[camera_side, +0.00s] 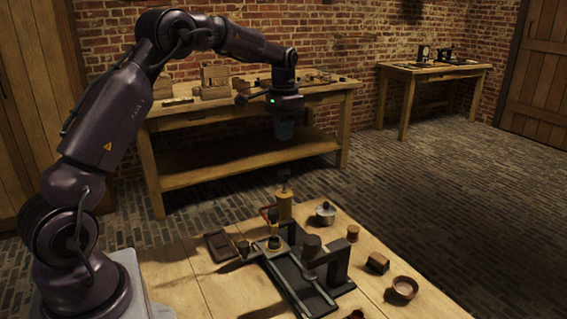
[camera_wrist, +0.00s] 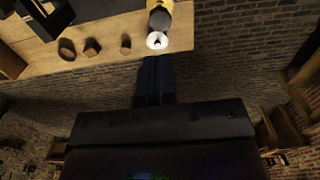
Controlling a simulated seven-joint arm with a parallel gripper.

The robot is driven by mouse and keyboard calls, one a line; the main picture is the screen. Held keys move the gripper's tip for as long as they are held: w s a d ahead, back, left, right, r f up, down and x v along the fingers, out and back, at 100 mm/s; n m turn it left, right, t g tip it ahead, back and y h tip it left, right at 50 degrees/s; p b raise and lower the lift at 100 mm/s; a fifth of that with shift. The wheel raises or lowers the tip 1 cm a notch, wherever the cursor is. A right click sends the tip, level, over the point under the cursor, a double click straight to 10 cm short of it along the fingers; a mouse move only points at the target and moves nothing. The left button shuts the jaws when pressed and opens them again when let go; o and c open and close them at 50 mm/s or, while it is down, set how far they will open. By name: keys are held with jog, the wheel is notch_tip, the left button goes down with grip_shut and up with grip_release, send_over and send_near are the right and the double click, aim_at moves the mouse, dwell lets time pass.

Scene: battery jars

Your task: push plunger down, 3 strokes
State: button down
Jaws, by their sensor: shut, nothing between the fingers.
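A black frame (camera_side: 302,285) with an upright block stands in front of the plunger. A dark tray (camera_side: 221,246) lies left.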

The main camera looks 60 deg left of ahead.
aim_at(283, 171)
notch_tip(283, 171, down, 9)
jog(key=shift+r, duration=0.1)
dwell(0.4)
jog(key=shift+f, duration=1.35)
notch_tip(283, 171, up, 14)
jog(key=shift+r, duration=0.25)
jog(key=shift+r, duration=0.1)
notch_tip(283, 171, up, 2)
jog(key=shift+w+r, duration=0.1)
jog(key=shift+w, duration=0.05)
